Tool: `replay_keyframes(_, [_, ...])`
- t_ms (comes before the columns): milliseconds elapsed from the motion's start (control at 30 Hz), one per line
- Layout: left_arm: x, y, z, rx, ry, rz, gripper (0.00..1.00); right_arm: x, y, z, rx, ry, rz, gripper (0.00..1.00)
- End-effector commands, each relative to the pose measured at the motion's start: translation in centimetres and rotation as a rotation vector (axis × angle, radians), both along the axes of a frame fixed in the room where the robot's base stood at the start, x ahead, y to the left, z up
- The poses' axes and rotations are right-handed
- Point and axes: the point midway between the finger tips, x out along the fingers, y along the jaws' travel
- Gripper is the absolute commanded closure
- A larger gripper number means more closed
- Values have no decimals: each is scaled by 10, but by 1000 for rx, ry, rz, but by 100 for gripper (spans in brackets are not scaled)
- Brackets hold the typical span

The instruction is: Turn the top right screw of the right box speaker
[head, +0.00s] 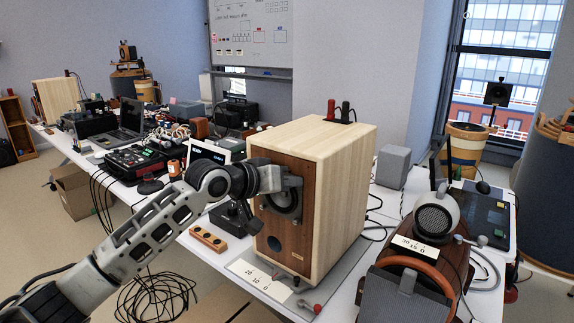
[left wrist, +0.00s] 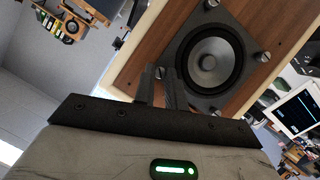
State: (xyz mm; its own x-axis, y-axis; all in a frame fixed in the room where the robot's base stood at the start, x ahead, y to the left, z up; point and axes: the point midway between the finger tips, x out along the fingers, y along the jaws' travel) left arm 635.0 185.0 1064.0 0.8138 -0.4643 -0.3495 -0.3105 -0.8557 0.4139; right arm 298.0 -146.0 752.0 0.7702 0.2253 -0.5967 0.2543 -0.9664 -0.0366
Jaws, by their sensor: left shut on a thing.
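The right box speaker (head: 345,195), a pale wooden box with a brown front, stands on the table in the middle of the head view. Its round grey driver (left wrist: 210,62) sits on a dark square plate in the left wrist view. Screw heads show at other plate corners, one at the top (left wrist: 210,4) and one at the right (left wrist: 262,57). My left gripper (head: 292,183) reaches the upper right corner of the driver plate. In the left wrist view its fingers (left wrist: 163,76) are shut on the top right screw, which they hide. My right gripper is not in view.
Red and black plugs (head: 339,110) stand on the speaker's top. A number card (head: 262,280) and a red knob (head: 317,308) lie in front of it. A laptop (head: 122,120) and electronics crowd the table at left.

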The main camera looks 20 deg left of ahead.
Motion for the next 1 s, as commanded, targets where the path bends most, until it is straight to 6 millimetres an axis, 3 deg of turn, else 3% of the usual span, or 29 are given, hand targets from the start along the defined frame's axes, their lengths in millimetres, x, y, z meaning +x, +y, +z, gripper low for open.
replay_keyframes(33, [-1, -1, 6, 43, -13, -1, 100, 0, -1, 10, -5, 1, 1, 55])
replay_keyframes(300, [-2, -4, 6, 282, -102, -3, 100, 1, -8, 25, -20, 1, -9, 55])
replay_keyframes(1000, [-3, -9, 0, 836, -306, -2, 100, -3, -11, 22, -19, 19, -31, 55])
